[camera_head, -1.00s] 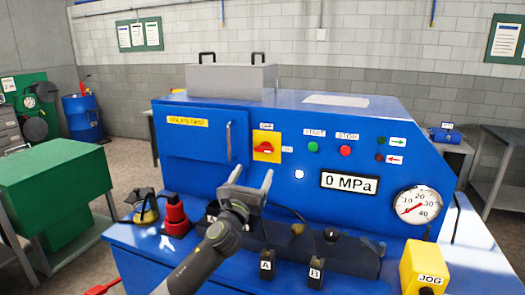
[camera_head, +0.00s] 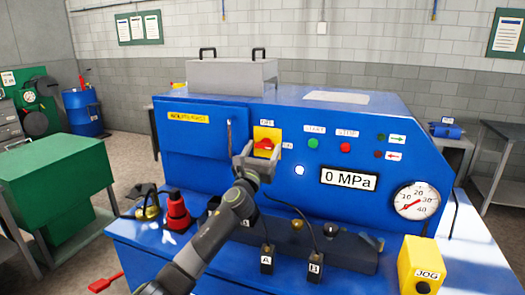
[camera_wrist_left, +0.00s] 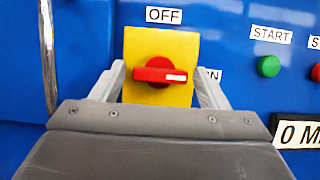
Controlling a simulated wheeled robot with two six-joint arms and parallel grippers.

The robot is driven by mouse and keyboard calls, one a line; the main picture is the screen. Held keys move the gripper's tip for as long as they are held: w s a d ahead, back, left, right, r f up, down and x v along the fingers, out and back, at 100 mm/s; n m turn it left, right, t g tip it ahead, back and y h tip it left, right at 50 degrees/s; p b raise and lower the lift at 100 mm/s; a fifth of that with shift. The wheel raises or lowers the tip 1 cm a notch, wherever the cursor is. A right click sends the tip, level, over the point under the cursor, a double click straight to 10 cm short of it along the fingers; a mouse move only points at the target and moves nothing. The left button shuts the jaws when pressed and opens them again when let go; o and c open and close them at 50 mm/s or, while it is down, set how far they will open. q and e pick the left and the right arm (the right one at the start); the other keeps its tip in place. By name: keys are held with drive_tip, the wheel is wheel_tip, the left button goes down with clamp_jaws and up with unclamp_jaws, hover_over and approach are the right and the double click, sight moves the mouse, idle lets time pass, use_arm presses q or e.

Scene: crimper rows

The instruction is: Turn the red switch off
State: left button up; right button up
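The red switch (camera_head: 264,144) sits on a yellow plate (camera_head: 267,132) on the front of the blue machine. In the left wrist view, the red switch (camera_wrist_left: 160,76) has its handle lying level, with a white mark at its right end, toward the partly hidden ON label (camera_wrist_left: 213,75). The OFF label (camera_wrist_left: 164,16) is above the plate. My left gripper (camera_head: 262,152) is open in front of the switch. In the left wrist view its fingers (camera_wrist_left: 160,82) stand on either side of the handle, apart from it. My right gripper is not in view.
A green START button (camera_head: 313,143) and a red STOP button (camera_head: 345,147) are right of the switch. A vertical door handle (camera_head: 229,137) is close on the left. A red-based tool (camera_head: 177,212) and two cabled blocks, A (camera_head: 267,261) and B (camera_head: 316,267), are below.

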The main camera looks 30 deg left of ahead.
use_arm(q)
drive_tip(key=c, duration=0.8)
drive_tip(key=shift+n+y, duration=0.4)
drive_tip(key=shift+n, duration=0.2)
drive_tip(key=n+g+y, duration=0.1)
drive_tip(key=n, duration=0.3)
drive_tip(key=n+g+y, duration=0.1)
drive_tip(key=n+y, duration=0.1)
drive_tip(key=n, duration=0.2)
drive_tip(key=n+g+y, duration=0.2)
drive_tip(key=n, duration=0.3)
drive_tip(key=shift+d+r, duration=0.15)
drive_tip(key=shift+d, duration=0.15)
drive_tip(key=n+g+p, duration=0.1)
drive_tip(key=n, duration=0.2)
drive_tip(key=shift+w+r+g, duration=0.1)
drive_tip(key=shift+g, duration=0.2)
drive_tip(key=n+g+p, duration=0.1)
drive_tip(key=n+p, duration=0.1)
drive_tip(key=n, duration=0.2)
drive_tip(key=shift+n+g+p, duration=0.35)
drive_tip(key=shift+n+g, duration=0.05)
drive_tip(key=shift+n, duration=0.2)
